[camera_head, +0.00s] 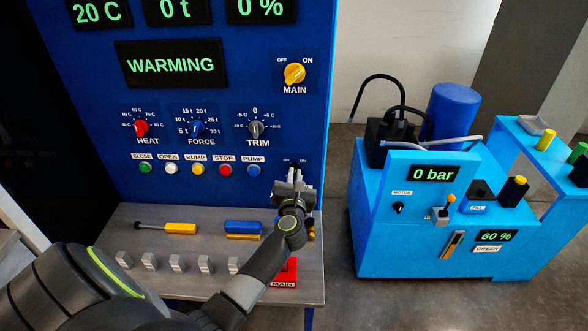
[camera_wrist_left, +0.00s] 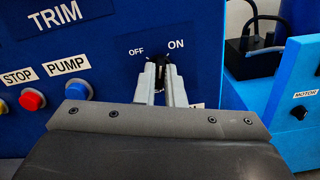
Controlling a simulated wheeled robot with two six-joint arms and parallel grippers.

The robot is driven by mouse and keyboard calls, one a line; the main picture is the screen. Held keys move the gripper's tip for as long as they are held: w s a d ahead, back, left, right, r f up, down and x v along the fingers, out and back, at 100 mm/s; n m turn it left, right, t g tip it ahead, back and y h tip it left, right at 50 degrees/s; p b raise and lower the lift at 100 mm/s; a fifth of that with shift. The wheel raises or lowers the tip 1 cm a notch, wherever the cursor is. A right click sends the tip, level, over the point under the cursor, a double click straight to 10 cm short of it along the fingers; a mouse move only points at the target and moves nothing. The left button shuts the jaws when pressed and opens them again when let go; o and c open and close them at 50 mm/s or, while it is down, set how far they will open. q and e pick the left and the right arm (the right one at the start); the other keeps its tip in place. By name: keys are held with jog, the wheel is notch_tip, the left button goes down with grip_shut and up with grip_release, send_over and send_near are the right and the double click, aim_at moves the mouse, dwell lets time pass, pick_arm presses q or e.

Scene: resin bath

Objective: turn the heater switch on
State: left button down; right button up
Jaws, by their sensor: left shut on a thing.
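A small black rotary switch (camera_wrist_left: 160,70) sits on the blue panel under OFF and ON marks, right of the PUMP button. My left gripper (camera_head: 294,176) reaches it from the front and covers most of it in the head view. In the left wrist view the two grey fingers (camera_wrist_left: 160,80) are shut on the switch, one on each side. The label below it is mostly hidden by the gripper, and I cannot tell surely which mark the switch points to. My right gripper is not in view.
The panel's display (camera_head: 170,64) reads WARMING. The yellow MAIN knob (camera_head: 294,73) points toward ON. Round buttons line the panel left of my gripper. Below, a grey shelf (camera_head: 200,218) holds a yellow-handled tool (camera_head: 180,229) and several grey blocks. A light-blue pump unit (camera_head: 400,250) stands at right.

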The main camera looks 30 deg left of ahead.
pick_arm(q)
jog(key=m+p, duration=0.2)
jog(key=m, duration=0.1)
jog(key=shift+r, duration=0.15)
jog(key=shift+w+d+m+p, duration=0.1)
jog(key=shift+m+p, duration=0.75)
jog(key=shift+m, duration=0.55)
jog(key=shift+f, duration=0.2)
jog(key=c, duration=1.5)
grip_release()
